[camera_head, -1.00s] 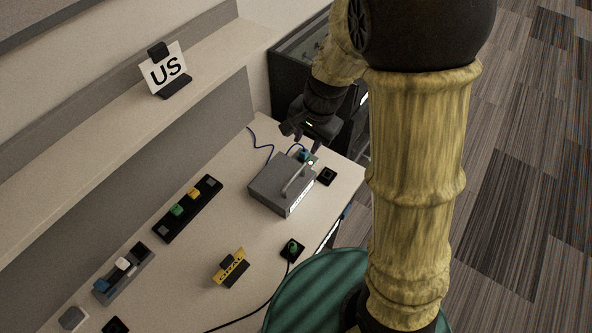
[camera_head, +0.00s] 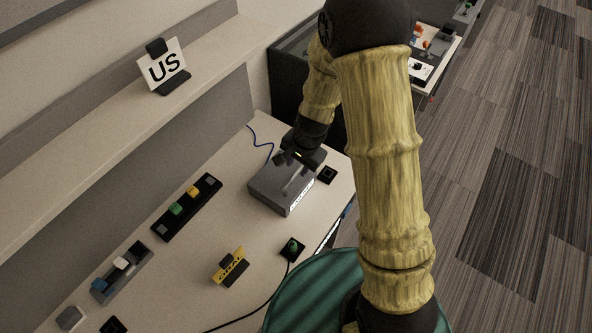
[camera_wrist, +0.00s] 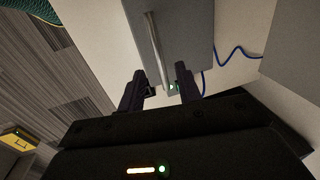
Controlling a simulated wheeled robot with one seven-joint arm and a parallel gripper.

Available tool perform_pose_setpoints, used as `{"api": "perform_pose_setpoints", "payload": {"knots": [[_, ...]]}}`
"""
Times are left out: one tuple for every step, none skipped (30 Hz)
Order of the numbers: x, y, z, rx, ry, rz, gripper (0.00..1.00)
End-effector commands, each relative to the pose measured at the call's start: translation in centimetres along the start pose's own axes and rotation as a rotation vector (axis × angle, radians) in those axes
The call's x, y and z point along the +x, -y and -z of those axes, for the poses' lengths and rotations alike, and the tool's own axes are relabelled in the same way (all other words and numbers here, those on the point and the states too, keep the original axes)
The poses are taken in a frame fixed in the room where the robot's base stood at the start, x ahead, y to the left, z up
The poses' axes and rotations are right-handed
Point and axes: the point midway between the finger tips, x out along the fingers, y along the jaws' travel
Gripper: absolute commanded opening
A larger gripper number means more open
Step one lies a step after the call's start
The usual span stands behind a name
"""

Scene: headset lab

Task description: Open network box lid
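The network box (camera_head: 268,190) is a grey box with a white label on its front side, on the table near its far right end. Its lid looks shut. A silver bar handle (camera_wrist: 158,50) runs along the lid in the wrist view. My gripper (camera_wrist: 160,84) is open, with its two dark fingers on either side of the handle's near end. I cannot tell whether they touch it. In the head view my gripper (camera_head: 293,160) covers the far part of the box. A blue cable (camera_wrist: 235,52) lies beside the box.
A small black square piece (camera_head: 327,174) lies right of the box. A black holder with green plug (camera_head: 292,248), a yellow sign (camera_head: 230,266) and a black strip with coloured blocks (camera_head: 187,207) stand nearer. A shelf with a US sign (camera_head: 164,68) runs along the left.

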Motion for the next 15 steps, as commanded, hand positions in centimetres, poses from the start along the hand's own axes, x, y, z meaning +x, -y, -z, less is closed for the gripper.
{"api": "perform_pose_setpoints", "payload": {"knots": [[1.0, -0.1, 0.0, 0.003, 0.002, -0.002, 0.34], [1.4, -0.1, 0.0, 0.002, 0.004, -0.003, 0.34], [1.9, -0.1, 0.0, 0.002, 0.002, -0.002, 0.34], [2.3, -0.1, 0.0, 0.001, 0.002, -0.002, 0.34], [2.6, -0.1, 0.0, 0.001, 0.002, -0.002, 0.34], [3.0, 0.0, 0.0, 0.001, 0.001, -0.001, 0.34], [3.2, -0.1, 0.0, 0.002, 0.0, -0.001, 0.34], [3.4, -0.1, 0.0, 0.002, 0.0, -0.001, 0.34], [3.6, 0.0, 0.0, 0.002, 0.0, 0.0, 0.34], [3.7, 0.0, 0.0, 0.001, 0.0, 0.0, 0.34], [3.7, 0.0, 0.0, 0.001, 0.0, 0.001, 0.34], [3.8, 0.0, 0.0, 0.001, 0.0, 0.001, 0.34], [3.8, 0.0, 0.0, 0.0, 0.0, 0.001, 0.34], [3.8, 0.0, 0.0, 0.0, 0.0, 0.001, 0.34], [3.8, 0.0, 0.0, 0.0, 0.0, 0.001, 0.34]]}}
